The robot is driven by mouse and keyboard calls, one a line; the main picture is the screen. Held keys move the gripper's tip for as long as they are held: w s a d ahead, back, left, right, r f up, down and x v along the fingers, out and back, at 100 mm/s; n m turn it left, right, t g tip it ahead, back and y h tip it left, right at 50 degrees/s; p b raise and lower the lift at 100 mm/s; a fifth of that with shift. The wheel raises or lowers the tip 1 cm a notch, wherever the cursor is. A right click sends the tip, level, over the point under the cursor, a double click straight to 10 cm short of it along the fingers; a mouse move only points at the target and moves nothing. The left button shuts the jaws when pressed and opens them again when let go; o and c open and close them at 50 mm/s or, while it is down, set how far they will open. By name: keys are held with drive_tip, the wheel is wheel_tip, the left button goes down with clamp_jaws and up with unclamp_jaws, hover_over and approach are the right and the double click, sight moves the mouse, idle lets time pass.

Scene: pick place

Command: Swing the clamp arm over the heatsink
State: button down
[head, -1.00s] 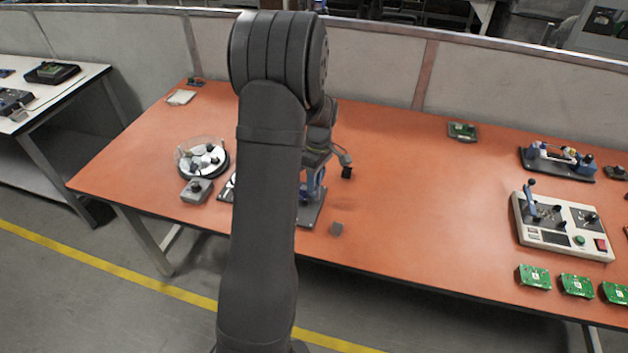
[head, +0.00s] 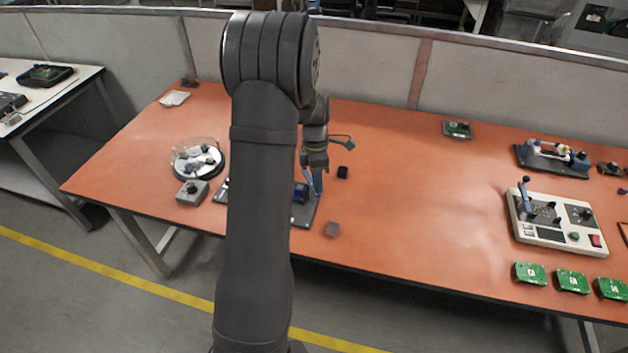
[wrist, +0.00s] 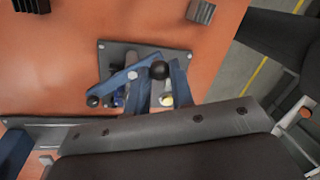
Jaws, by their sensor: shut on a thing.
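The clamp fixture stands on a grey base plate (head: 304,214), mostly behind my arm in the head view; its plate (wrist: 112,50) shows more fully in the wrist view. A blue clamp arm (wrist: 122,80) with a black ball knob (wrist: 160,70) lies across it. My gripper (head: 315,188) points down at the fixture. In the wrist view its two blue fingers (wrist: 162,88) are shut on the clamp arm at the knob. I cannot tell whether a heatsink sits under the clamp.
A round tray with a clear cover (head: 198,160) and a grey button box (head: 192,192) stand left of my arm. A control panel (head: 556,222), green boards (head: 572,281) and a blue-and-grey fixture (head: 553,160) are at the right. The middle right of the orange table is clear.

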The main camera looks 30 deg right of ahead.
drive_tip(key=d+n, duration=0.1)
drive_tip(key=n, duration=0.2)
drive_tip(key=n+h, duration=0.1)
drive_tip(key=n, duration=0.3)
drive_tip(key=w+d+n+h, duration=0.1)
drive_tip(key=n, duration=0.2)
drive_tip(key=shift+d, duration=0.3)
drive_tip(key=shift+n, duration=0.4)
drive_tip(key=c, duration=1.3)
unclamp_jaws()
drive_tip(key=shift+o, duration=0.2)
drive_tip(key=v, duration=1.7)
drive_tip(key=shift+r, duration=0.25)
drive_tip(key=shift+s, duration=0.1)
